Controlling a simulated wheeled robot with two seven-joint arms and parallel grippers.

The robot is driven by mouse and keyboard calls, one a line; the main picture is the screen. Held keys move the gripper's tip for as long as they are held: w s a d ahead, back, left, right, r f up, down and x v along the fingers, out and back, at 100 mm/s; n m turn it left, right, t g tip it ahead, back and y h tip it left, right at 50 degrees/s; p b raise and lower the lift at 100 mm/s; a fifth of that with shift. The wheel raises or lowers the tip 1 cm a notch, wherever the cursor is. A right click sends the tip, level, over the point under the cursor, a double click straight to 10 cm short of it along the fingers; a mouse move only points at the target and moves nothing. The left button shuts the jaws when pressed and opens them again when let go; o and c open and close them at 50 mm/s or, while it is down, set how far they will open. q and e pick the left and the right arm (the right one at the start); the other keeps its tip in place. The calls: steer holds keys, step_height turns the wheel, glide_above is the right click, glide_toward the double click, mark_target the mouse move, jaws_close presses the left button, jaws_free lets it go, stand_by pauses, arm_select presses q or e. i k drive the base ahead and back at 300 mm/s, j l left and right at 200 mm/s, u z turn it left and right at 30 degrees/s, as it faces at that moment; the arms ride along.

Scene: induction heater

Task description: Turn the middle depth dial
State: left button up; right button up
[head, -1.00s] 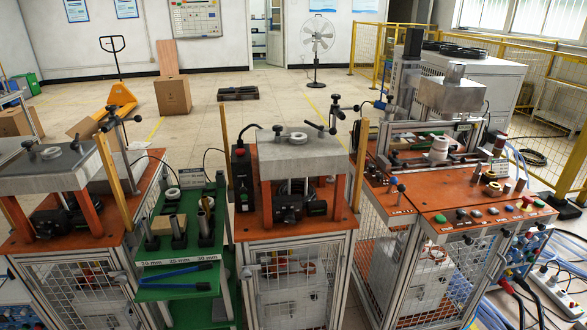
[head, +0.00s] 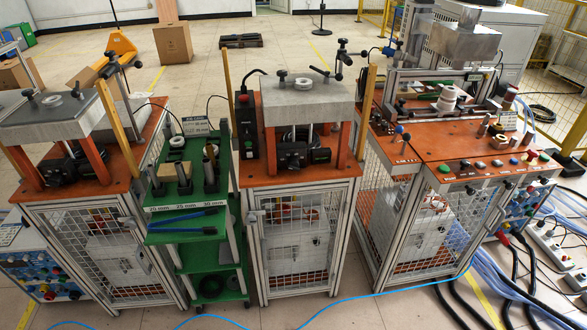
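The middle station (head: 310,180) has an orange top with a grey metal block (head: 306,100) raised on orange posts. A black unit (head: 291,155) sits under the block, and it may carry a dial, but it is too small to tell. I cannot tell which part is the middle depth dial. Neither of my grippers is in view.
A similar station (head: 92,190) stands at the left. The right station (head: 430,150) has a panel of coloured buttons (head: 495,163). Blue hoses and black cables (head: 480,290) lie on the floor at the right. A cardboard box (head: 173,42) stands behind on open floor.

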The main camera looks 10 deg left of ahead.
mark_target(292, 163)
steer(key=u, duration=0.25)
steer(key=i+l+u, duration=0.15)
steer(key=u, duration=0.25)
steer(key=i+l+u, duration=0.1)
steer(key=l+u, duration=0.65)
steer(key=i+j, duration=0.05)
steer(key=j, duration=0.05)
